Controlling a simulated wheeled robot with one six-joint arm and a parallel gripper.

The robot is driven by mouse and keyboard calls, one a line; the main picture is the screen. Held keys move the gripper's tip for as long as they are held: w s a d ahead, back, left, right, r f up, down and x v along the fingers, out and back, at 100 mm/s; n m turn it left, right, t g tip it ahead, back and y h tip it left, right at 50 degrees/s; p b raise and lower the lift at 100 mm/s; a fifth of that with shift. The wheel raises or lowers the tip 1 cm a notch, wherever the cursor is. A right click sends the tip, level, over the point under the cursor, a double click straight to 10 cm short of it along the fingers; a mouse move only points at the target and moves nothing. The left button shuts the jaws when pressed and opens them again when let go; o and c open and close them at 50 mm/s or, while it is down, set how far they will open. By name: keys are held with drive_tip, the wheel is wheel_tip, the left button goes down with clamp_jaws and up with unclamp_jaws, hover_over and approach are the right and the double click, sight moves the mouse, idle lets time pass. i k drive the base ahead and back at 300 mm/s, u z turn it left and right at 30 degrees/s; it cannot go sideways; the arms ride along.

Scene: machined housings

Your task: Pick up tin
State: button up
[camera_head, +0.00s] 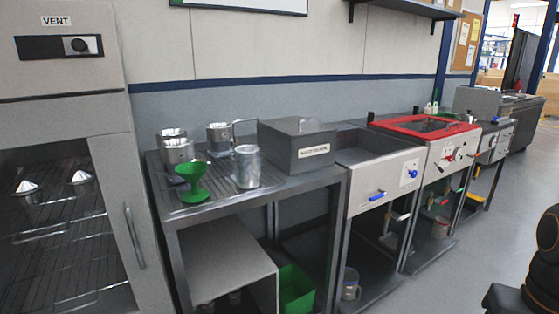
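Several silvery metal tins stand on the dark metal table at the left middle. One tin (247,167) stands upright at the front, right of a green funnel (192,181). Another tin (178,151) stands behind the funnel and is partly hidden by it. One more tin (219,138) stands farther back, beside a thin bent metal frame. I cannot tell which tin the task means. My gripper is not in view; only a dark part with orange, apparently of my arm, shows at the right edge.
A grey labelled box (298,146) stands right of the tins. A vented cabinet (62,200) with wire racks is at the left. A sink unit (378,165) and a red-topped unit (425,126) continue right. A green bin (296,290) sits below.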

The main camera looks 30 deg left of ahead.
sight(247, 157)
drive_tip(key=u, duration=0.3)
drive_tip(key=i, duration=1)
drive_tip(key=u, duration=0.7)
